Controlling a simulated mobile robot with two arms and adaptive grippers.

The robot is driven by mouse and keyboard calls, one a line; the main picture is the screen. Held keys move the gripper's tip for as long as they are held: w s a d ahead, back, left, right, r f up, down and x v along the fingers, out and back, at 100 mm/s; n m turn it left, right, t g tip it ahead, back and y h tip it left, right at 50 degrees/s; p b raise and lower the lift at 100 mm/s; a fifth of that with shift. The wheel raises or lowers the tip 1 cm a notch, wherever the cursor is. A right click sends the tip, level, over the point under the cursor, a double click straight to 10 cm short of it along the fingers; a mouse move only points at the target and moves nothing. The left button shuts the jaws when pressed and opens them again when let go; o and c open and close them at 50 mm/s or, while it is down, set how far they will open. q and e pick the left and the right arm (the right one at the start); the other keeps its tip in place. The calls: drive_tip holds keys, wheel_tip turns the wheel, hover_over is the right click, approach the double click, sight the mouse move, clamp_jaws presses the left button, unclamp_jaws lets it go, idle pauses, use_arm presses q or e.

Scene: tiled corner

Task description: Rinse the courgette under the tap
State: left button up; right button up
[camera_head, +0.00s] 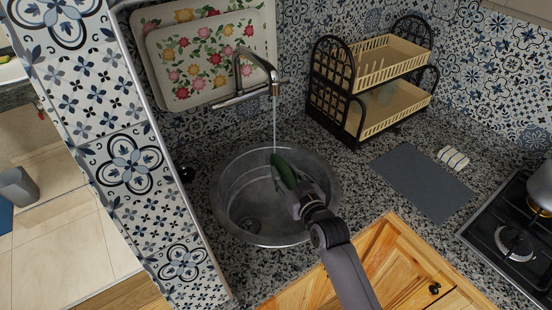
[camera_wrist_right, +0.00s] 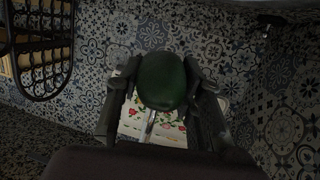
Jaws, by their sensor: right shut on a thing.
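The dark green courgette (camera_head: 284,170) is held over the round metal sink (camera_head: 232,172). The tap (camera_head: 252,62) is running, and a thin stream of water (camera_head: 275,125) falls to the far end of the courgette. My right gripper (camera_head: 298,191) is shut on the courgette's near end. In the right wrist view the courgette (camera_wrist_right: 162,84) shows end-on between the two fingers of my right gripper (camera_wrist_right: 158,70). My left gripper is not in view.
A two-tier dish rack (camera_head: 362,112) stands right of the sink. A grey mat (camera_head: 422,182), a striped cloth roll (camera_head: 453,158) and a gas hob (camera_head: 512,238) lie further right. Floral trays (camera_head: 205,50) lean behind the tap. A tiled wall (camera_head: 130,165) bounds the sink's left side.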

drive_tip(key=shift+r, duration=0.1)
idle(0.3)
drive_tip(key=shift+s+d+r+p, duration=0.2)
drive_tip(key=shift+s+r+p, duration=0.2)
drive_tip(key=shift+p, duration=0.35)
drive_tip(key=p+v, duration=0.2)
drive_tip(key=v, duration=0.1)
drive_tip(key=p+v, duration=0.2)
drive_tip(key=v, duration=0.1)
drive_tip(key=shift+r, duration=0.25)
drive_tip(key=shift+p+v, duration=0.6)
drive_tip(key=shift+v, duration=0.45)
